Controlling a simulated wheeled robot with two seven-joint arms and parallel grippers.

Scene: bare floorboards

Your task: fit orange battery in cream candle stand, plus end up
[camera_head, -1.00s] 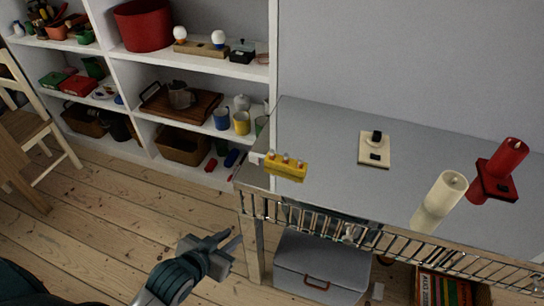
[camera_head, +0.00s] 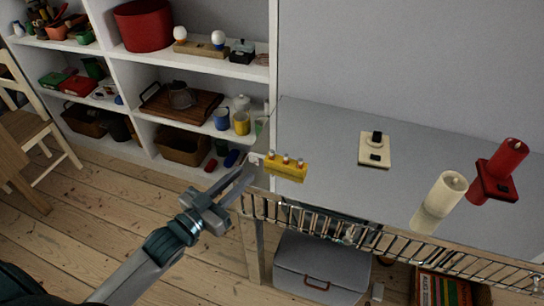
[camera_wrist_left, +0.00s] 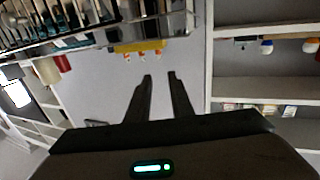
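A yellow block (camera_head: 286,172) holds several small upright cells with pale and reddish ends near the left end of the grey table. It also shows in the left wrist view (camera_wrist_left: 138,46). I cannot tell which cell is the orange battery. The cream candle stand (camera_head: 367,148) is a flat cream plate with a black socket and a second dark patch, lying on the table right of the block. My left gripper (camera_head: 245,177) is open and empty, just left of the table's near-left corner and short of the block. My right gripper is not in view.
A cream candle (camera_head: 440,200) stands near the table's front edge. A metal rail (camera_head: 330,226) runs along the front. White shelves (camera_head: 200,62) stand left. The table between block and stand is clear.

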